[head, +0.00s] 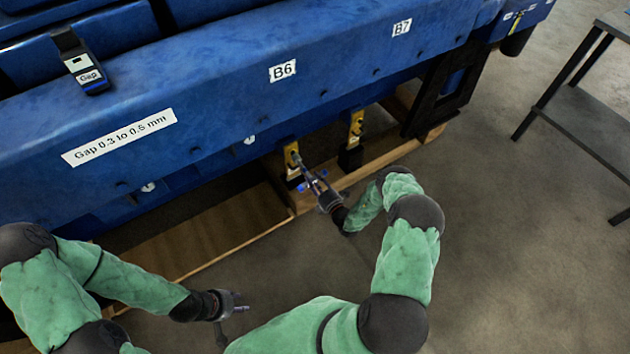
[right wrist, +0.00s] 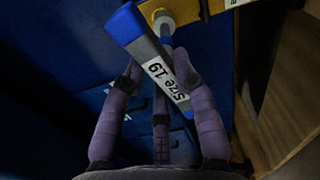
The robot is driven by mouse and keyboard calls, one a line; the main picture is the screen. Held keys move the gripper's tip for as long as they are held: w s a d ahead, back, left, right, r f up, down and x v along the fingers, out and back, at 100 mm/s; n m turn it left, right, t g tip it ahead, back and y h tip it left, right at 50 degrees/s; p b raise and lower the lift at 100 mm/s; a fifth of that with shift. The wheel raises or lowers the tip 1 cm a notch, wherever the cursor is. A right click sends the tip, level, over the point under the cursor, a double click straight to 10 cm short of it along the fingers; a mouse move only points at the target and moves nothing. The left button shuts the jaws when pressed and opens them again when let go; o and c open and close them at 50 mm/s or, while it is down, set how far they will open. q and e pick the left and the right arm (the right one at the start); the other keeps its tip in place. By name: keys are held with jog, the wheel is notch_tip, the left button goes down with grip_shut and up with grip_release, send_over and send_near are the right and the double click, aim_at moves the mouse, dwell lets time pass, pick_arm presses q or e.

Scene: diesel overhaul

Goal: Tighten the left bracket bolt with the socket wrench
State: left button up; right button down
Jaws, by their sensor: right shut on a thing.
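The left bracket (head: 291,158) is a yellow plate low on the blue engine side. My right gripper (head: 322,192) is in front of it, shut on the socket wrench. In the right wrist view the wrench (right wrist: 148,52) has a blue and grey handle labelled "Size 19", between my fingers (right wrist: 160,95). A pale round socket or bolt head (right wrist: 164,20) lies against the yellow bracket (right wrist: 188,8) behind the handle's far end. I cannot tell whether the socket is seated on the bolt. My left gripper (head: 236,304) is empty, its fingers spread, above the floor.
A second yellow bracket (head: 356,124) stands to the right. A wooden pallet (head: 210,232) runs under the blue engine (head: 215,85). A gap gauge (head: 80,62) rests on top. A grey table (head: 590,130) stands at the right. The floor between is clear.

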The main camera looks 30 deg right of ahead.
jog(key=n, duration=0.6)
jog(key=shift+a+r+n, duration=0.1)
jog(key=shift+a+n, duration=0.05)
jog(key=shift+n, duration=0.25)
jog(key=n, duration=0.5)
jog(key=shift+a+p, duration=0.1)
jog(key=shift+p, duration=0.2)
jog(key=n, duration=1)
jog(key=shift+a+p, duration=0.15)
jog(key=shift+p, duration=0.15)
jog(key=shift+w, duration=0.1)
